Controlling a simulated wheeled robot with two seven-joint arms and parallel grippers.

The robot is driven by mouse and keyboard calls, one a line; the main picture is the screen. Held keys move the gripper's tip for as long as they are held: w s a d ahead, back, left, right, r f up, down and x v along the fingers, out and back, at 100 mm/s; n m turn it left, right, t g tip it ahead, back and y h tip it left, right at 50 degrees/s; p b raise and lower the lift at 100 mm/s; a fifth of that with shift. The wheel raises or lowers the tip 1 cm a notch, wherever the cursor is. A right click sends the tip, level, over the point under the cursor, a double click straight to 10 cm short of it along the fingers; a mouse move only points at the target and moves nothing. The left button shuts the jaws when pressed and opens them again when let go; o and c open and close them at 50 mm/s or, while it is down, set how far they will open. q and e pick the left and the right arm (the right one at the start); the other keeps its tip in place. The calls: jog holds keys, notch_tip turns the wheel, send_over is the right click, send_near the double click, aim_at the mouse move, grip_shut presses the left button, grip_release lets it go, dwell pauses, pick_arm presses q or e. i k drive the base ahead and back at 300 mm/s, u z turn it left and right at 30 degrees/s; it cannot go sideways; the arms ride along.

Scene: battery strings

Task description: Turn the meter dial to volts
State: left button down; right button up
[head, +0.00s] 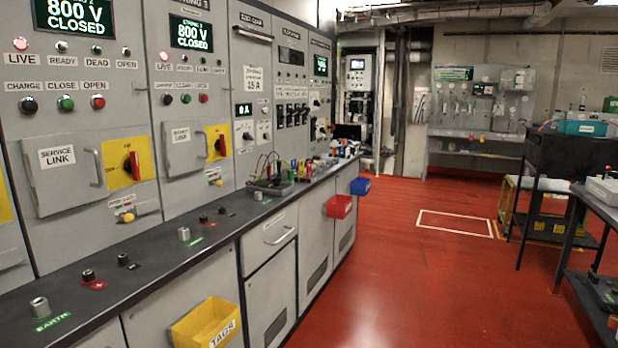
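No meter dial can be made out for certain. A dark tray (269,187) with black and red leads rising from it stands on the bench along the left cabinets. Several small yellow, red and blue items (303,169) are clustered just beyond it, too small to tell apart. Neither of my grippers is in view.
The bench top (135,268) runs along grey cabinets whose displays (74,16) read 800 V CLOSED. A yellow TAGS bin (206,325) and a red bin (339,206) hang from its front. Red floor (400,280) is clear. Dark tables (560,160) stand right.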

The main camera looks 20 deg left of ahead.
aim_at(276, 180)
jog(key=z, duration=0.2)
jog(key=i, duration=1.9)
jog(key=u, duration=1.15)
jog(key=i, duration=1.2)
jog(key=u, duration=1.2)
